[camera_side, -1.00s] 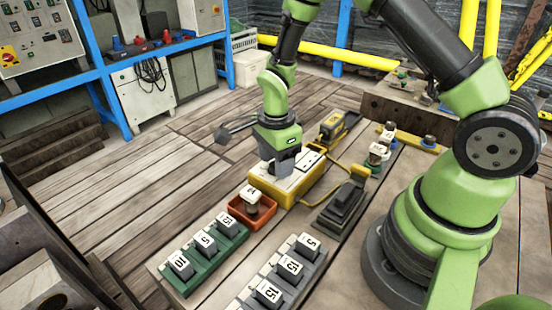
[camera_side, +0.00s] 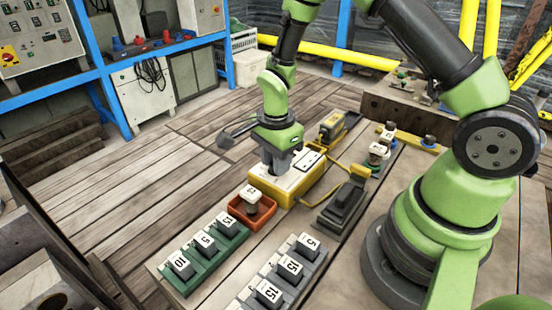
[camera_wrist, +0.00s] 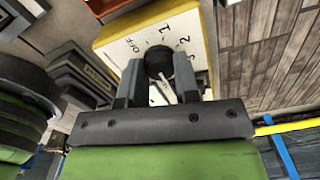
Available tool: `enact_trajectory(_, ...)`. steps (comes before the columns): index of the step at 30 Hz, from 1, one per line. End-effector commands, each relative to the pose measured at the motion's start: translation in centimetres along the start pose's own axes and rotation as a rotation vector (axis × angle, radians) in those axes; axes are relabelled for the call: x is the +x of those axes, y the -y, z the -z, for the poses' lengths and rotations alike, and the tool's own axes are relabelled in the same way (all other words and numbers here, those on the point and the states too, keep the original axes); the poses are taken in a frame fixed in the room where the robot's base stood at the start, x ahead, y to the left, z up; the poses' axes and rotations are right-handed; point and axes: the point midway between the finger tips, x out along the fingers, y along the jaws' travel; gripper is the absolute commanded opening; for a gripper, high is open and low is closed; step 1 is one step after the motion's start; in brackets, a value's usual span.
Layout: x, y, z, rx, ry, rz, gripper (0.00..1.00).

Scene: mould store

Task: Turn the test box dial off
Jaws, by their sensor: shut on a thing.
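The test box (camera_side: 284,189) is a yellow box with a white top, on the table below my gripper. In the wrist view its white face (camera_wrist: 135,45) shows the marks OFF, 1 and 2. The black dial (camera_wrist: 158,62) stands on that face between my gripper's fingers. My gripper (camera_wrist: 160,77) points down and is shut on the dial; it also shows in the side view (camera_side: 277,170). A pale pointer-like strip (camera_wrist: 166,90) shows between the fingers. The fingers hide part of the dial, so its exact setting cannot be told.
A green rack (camera_side: 205,275) and a grey rack (camera_side: 273,292) hold numbered blocks. A black pedal-like device (camera_side: 341,207) and yellow cable lie to the right.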

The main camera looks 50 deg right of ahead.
Motion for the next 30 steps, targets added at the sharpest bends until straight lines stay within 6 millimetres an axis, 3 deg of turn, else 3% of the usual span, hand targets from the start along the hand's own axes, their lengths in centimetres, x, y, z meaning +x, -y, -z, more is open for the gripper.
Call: enact_trajectory(30,-0.09,0.0,-0.04,-0.944,0.0,0.001,0.05)
